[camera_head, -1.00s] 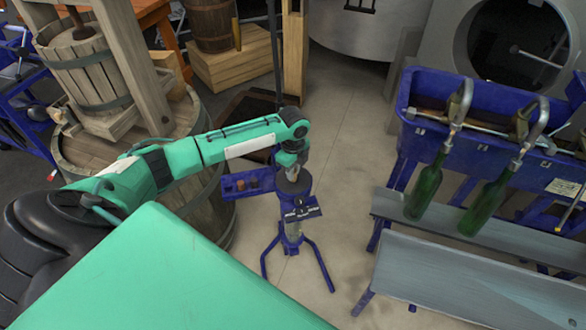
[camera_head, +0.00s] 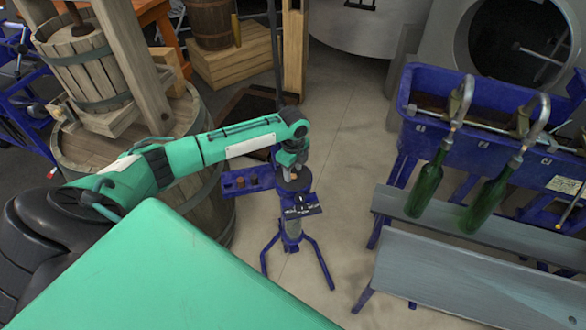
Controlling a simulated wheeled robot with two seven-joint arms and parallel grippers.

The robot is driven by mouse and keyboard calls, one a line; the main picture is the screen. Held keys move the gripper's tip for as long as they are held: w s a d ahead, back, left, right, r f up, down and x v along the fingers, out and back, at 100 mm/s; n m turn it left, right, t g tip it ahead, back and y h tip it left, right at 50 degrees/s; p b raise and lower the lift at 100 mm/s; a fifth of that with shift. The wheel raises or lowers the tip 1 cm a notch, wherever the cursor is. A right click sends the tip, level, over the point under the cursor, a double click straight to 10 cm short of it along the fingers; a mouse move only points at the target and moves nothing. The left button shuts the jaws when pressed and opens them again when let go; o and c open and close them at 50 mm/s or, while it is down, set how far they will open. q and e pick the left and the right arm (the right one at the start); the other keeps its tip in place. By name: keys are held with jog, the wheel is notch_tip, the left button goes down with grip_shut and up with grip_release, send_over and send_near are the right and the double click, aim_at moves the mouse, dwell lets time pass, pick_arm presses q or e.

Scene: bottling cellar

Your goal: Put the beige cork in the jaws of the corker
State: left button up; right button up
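The blue corker (camera_head: 292,226) stands on the floor on splayed legs at the middle of the view. A small blue tray (camera_head: 262,181) at its left side holds small dark and brownish corks (camera_head: 240,182). I cannot pick out a beige cork. My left gripper (camera_head: 291,172) points down at the top of the corker, close to its dark round part. Its fingers are small and partly hidden, so I cannot tell whether they hold anything. The jaws of the corker are too small to make out. My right gripper is not in view.
A large barrel (camera_head: 215,212) stands just left of the corker, under my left arm. Grey benches (camera_head: 470,275) and a blue filler (camera_head: 425,140) with two green bottles (camera_head: 425,190) stand at the right. The floor between the corker and benches is clear.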

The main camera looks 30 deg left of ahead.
pick_arm(q)
notch_tip(320, 180, up, 14)
jog(key=b, duration=0.2)
dwell(0.4)
jog(key=shift+f, duration=0.1)
dwell(0.4)
